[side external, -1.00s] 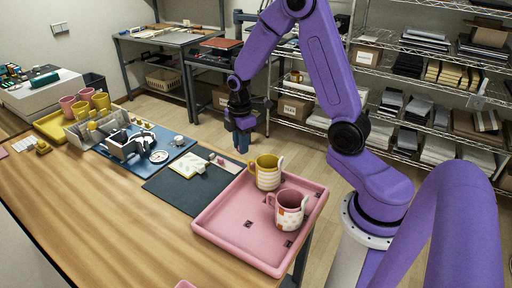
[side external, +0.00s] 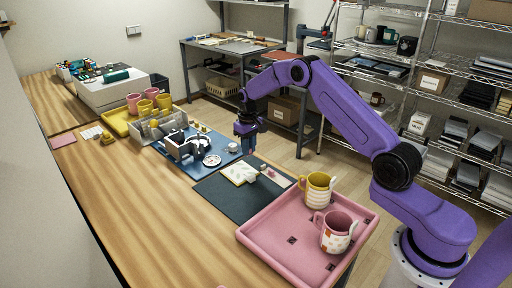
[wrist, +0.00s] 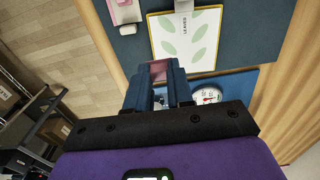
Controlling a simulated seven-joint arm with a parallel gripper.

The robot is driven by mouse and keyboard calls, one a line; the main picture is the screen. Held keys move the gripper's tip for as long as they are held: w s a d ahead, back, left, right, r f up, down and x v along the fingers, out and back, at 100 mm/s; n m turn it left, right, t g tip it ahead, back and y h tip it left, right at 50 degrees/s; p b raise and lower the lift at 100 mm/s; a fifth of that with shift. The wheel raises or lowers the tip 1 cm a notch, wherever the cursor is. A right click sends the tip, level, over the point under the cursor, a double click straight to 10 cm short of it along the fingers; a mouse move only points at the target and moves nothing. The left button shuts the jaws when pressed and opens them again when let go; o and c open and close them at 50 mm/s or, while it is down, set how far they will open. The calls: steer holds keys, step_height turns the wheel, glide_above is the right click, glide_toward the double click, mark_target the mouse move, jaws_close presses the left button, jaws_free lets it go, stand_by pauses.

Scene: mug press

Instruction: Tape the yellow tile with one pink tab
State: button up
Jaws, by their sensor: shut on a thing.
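The tile (side external: 236,175) lies flat on the dark mat in the side view. In the wrist view the tile (wrist: 205,55) has a yellow border, pale green leaf shapes and the word LEAVES. My gripper (side external: 246,150) is above the far side of the mat, beyond the tile. In the wrist view my gripper (wrist: 159,76) is shut on a small pink tab (wrist: 158,67), which shows between the blue fingertips near the tile's lower left edge. Whether the tab touches the tile cannot be told. A pink and white dispenser (wrist: 126,12) sits left of the tile.
A pink tray (side external: 262,245) holds a yellow striped mug (side external: 318,194) and a pink patched mug (side external: 335,238). A blue board (side external: 228,150) with a metal press (side external: 182,147) and a round dial (side external: 212,160) lies left of the mat. The front wooden table (side external: 150,220) is clear.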

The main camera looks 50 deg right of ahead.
mark_target(248, 167)
steer(key=shift+w+f+m, duration=0.3)
steer(key=shift+f, duration=2.45)
steer(key=shift+f, duration=0.5)
steer(key=o, duration=0.9)
steer(key=shift+c, duration=0.2)
steer(key=shift+r, duration=0.1)
